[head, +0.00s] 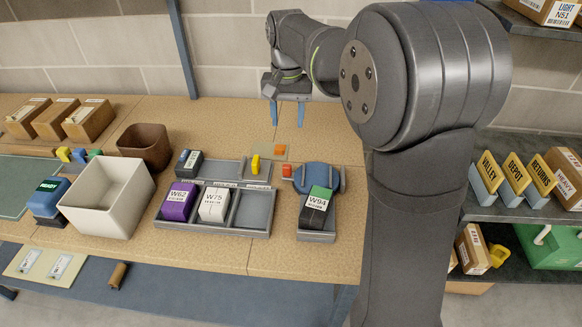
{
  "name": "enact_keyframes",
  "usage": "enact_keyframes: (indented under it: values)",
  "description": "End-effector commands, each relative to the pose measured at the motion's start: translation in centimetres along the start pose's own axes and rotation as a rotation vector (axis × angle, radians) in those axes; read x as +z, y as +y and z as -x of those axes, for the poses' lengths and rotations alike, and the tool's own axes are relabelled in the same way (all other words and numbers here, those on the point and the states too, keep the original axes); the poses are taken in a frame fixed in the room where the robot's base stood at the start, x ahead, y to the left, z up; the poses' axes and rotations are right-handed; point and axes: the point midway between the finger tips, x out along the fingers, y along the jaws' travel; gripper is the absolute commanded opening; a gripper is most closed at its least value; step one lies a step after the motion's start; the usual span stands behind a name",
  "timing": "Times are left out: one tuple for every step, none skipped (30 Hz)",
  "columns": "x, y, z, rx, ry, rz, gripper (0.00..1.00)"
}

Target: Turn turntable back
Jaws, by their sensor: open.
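The turntable appears to be the blue round disc (316,178) on the workbench, with grey upright pieces at its sides. My gripper (287,116) hangs above the back of the bench, behind and above the disc. Its blue fingers point down, apart, with nothing between them. A green and black block labelled W94 (316,208) stands in a small grey tray (316,236) in front of the disc and hides part of its front edge.
A grey divided tray (256,211) holds a purple W62 block (179,202) and a white W75 block (214,205). A cream bin (95,199) and brown bin (146,147) are left. Signs and cartons fill the right shelves.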

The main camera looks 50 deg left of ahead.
Motion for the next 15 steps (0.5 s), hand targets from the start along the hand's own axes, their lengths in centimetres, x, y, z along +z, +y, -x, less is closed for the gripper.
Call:
enact_keyframes:
  values:
    - [0.1, -0.3, 0.1, -0.001, 0.007, 0.0, 0.45]
    - [0.1, -0.4, 0.0, -0.001, 0.008, -0.001, 0.45]
    - [0.1, -0.4, -0.4, -0.001, 0.008, -0.002, 0.45]
    - [0.1, -0.3, -0.8, 0.0, 0.006, -0.002, 0.45]
    - [0.1, -0.3, -1.3, 0.0, 0.006, -0.002, 0.45]
    - [0.1, -0.3, -2.0, 0.0, 0.005, -0.002, 0.45]
    - [0.1, -0.3, -2.6, 0.0, 0.004, -0.002, 0.45]
    - [0.1, -0.3, -3.2, 0.0, 0.004, -0.002, 0.45]
    - [0.1, -0.3, -4.1, 0.001, 0.003, -0.002, 0.45]
    - [0.1, -0.3, -4.7, 0.0, 0.004, -0.002, 0.45]
    - [0.1, -0.3, -5.4, 0.0, 0.003, -0.002, 0.45]
    - [0.1, -0.3, -6.3, 0.0, 0.003, -0.002, 0.45]
    - [0.0, -0.3, -7.0, 0.0, 0.003, -0.002, 0.45]
    - [0.0, -0.3, -7.6, 0.0, 0.003, -0.002, 0.45]
    - [0.1, -0.3, -8.5, 0.0, 0.003, -0.001, 0.45]
